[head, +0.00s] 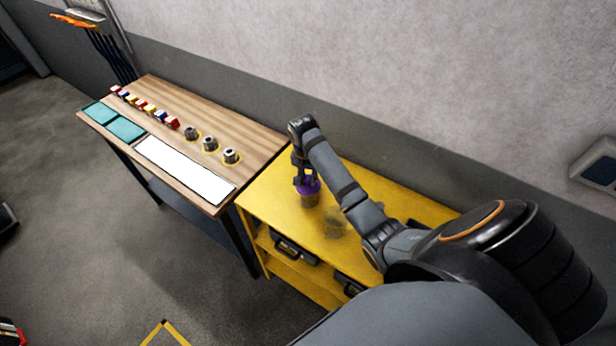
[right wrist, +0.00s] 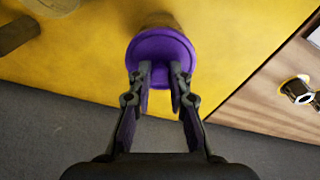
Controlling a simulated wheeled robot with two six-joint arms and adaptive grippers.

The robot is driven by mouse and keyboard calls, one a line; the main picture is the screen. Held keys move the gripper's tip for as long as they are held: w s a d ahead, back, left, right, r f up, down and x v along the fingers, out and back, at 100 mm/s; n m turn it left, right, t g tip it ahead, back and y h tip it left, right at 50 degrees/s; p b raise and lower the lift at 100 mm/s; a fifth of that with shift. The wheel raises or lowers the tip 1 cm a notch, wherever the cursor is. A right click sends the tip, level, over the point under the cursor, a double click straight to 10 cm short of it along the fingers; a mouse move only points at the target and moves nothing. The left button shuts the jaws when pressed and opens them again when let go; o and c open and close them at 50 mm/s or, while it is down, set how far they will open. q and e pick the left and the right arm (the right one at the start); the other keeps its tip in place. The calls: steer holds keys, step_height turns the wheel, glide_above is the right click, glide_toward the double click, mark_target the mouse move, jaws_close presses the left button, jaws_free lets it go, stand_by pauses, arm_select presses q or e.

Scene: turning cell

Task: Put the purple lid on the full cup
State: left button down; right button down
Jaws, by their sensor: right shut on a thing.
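The purple lid (head: 309,186) is in my right gripper (head: 305,184), above the yellow bench. In the right wrist view, the fingers of my right gripper (right wrist: 160,75) are shut on the raised middle part of the purple lid (right wrist: 150,48). A brownish cup (head: 309,201) is directly under the lid, and its side (right wrist: 160,19) shows beyond the lid's rim. The lid lines up with this cup's top; I cannot tell whether it is fully seated. The cup's contents are hidden. My left gripper is not in view.
Another dull yellow-brown object (head: 336,222) stands on the yellow bench (head: 270,205), close to my right forearm. A wooden table (head: 260,140) adjoins at the left, with several metal parts, coloured blocks and a white sheet (head: 185,170). The wall is behind.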

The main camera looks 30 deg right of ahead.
stand_by(0.3)
steer(key=c, duration=1.2)
jaws_free()
steer(key=shift+o, duration=0.2)
steer(key=o, duration=0.5)
steer(key=shift+c, duration=0.2)
steer(key=shift+r, duration=0.1)
steer(key=shift+r, duration=3.4)
jaws_close()
